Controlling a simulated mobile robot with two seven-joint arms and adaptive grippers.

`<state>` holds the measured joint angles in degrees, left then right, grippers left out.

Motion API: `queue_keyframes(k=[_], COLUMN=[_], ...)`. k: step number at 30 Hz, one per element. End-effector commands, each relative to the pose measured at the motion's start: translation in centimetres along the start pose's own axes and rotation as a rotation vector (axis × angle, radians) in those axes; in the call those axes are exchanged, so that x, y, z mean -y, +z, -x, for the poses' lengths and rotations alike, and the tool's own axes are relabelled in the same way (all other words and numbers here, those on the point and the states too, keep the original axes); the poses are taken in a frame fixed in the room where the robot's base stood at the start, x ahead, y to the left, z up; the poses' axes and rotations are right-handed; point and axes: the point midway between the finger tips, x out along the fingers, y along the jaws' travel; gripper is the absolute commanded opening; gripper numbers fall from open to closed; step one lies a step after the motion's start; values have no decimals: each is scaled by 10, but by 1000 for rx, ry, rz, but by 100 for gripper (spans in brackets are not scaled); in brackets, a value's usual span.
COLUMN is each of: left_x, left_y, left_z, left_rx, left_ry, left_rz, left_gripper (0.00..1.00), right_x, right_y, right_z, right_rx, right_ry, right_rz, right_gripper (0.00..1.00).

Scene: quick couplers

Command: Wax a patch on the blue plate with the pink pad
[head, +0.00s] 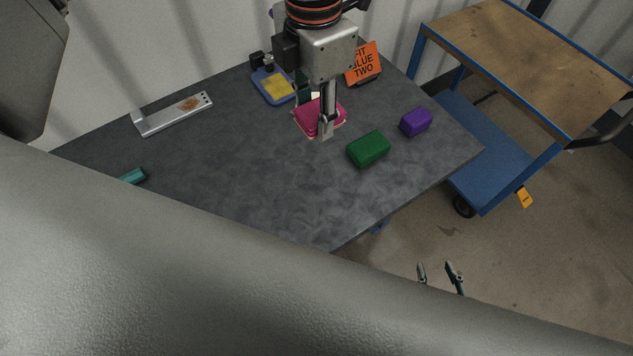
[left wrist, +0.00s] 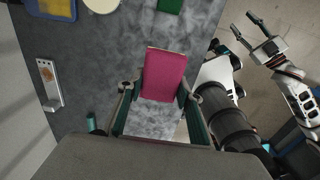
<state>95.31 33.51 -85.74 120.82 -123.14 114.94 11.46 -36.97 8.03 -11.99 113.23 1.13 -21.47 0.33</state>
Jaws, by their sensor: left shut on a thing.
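The pink pad (head: 309,117) is between the fingers of my left gripper (head: 325,128), over the middle of the dark table. In the left wrist view the pink pad (left wrist: 164,75) sits between the two fingertips of my left gripper (left wrist: 160,92), which is shut on it. I cannot tell how high it is above the table. A blue plate (head: 258,79) with a yellow area lies at the table's back edge, left of the pad; its corner shows in the left wrist view (left wrist: 73,10). My right gripper (head: 436,267) is open and empty, off the table's front edge.
A green block (head: 368,149) and a purple block (head: 416,122) lie right of the pad. A metal bracket (head: 165,117) and a teal piece (head: 133,176) lie left. An orange sign (head: 363,63) stands behind. A cart (head: 540,60) stands right. The table's middle-left is clear.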

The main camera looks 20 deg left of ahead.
Motion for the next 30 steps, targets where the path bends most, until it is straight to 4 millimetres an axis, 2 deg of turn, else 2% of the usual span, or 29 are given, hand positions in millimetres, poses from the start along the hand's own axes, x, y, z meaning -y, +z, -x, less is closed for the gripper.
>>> queue_keyframes(k=[8,11,14,24,30], left_x=[0,0,0,1,1], left_y=[0,0,-1,-1,-1], left_z=[0,-8,-27,-111,-147], left_rx=[0,-2,-5,-6,-3], left_ry=[0,-1,-3,-4,-2], left_rz=[0,0,-1,1,1], left_gripper=[13,13,13,13,13], right_x=[-2,-2,-1,-1,-1], right_y=[-3,-2,-1,3,4], right_z=[-1,-1,-2,-3,-4], right_rx=[-5,-5,-4,0,0], right_ry=[2,2,2,3,4], right_rz=[1,1,1,4,7], right_gripper=[40,40,40,40,40])
